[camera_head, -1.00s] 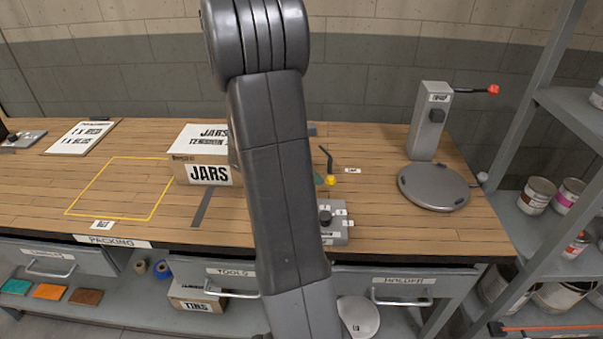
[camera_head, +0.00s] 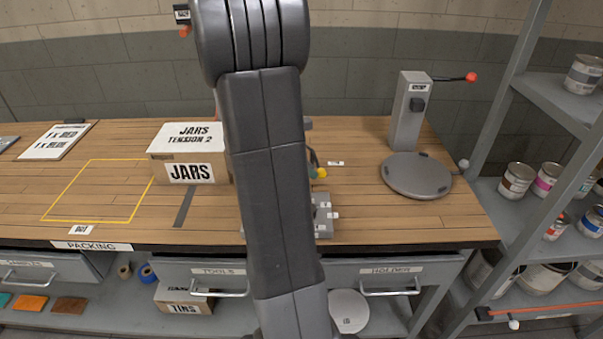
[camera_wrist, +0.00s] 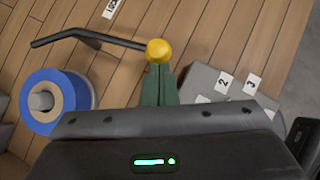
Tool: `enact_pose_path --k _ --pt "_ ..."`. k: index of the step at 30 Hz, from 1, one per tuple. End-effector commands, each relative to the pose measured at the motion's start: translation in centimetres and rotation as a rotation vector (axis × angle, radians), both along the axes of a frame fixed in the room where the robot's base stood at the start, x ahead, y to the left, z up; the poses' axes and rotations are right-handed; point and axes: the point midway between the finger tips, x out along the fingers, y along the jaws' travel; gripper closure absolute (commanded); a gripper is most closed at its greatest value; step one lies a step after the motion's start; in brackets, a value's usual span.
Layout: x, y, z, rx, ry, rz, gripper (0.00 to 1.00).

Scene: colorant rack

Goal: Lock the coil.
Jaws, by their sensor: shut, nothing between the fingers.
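A black bent lever (camera_wrist: 112,40) with a yellow ball knob (camera_wrist: 158,50) stands over the bench in the wrist view. The knob (camera_head: 321,173) also shows in the head view, just right of my arm. My gripper (camera_wrist: 161,72) has green fingers, shut together with nothing between them. Their tips are right at the knob, at its near side; I cannot tell whether they touch it. A blue coil (camera_wrist: 35,113) sits around a grey spindle (camera_wrist: 41,101) at the left of the wrist view. The coil is hidden behind my arm in the head view.
A grey box with numbered tags (camera_wrist: 205,82) lies right of the fingers. The JARS carton (camera_head: 190,172) stands left of my arm. A round grey plate (camera_head: 417,175) and an upright post (camera_head: 408,112) with a red-tipped lever stand at right.

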Motion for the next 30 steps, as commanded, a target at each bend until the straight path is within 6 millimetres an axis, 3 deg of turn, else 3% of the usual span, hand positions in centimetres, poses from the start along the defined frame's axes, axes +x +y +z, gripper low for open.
enact_pose_path --k 8,20,30 --pt "-0.1 -3.7 -0.2 0.001 -0.002 0.249 1.00" --pt "1.5 -8.1 0.0 0.000 0.000 0.612 1.00" --pt "3.1 -10.0 0.0 0.000 0.001 0.620 1.00"
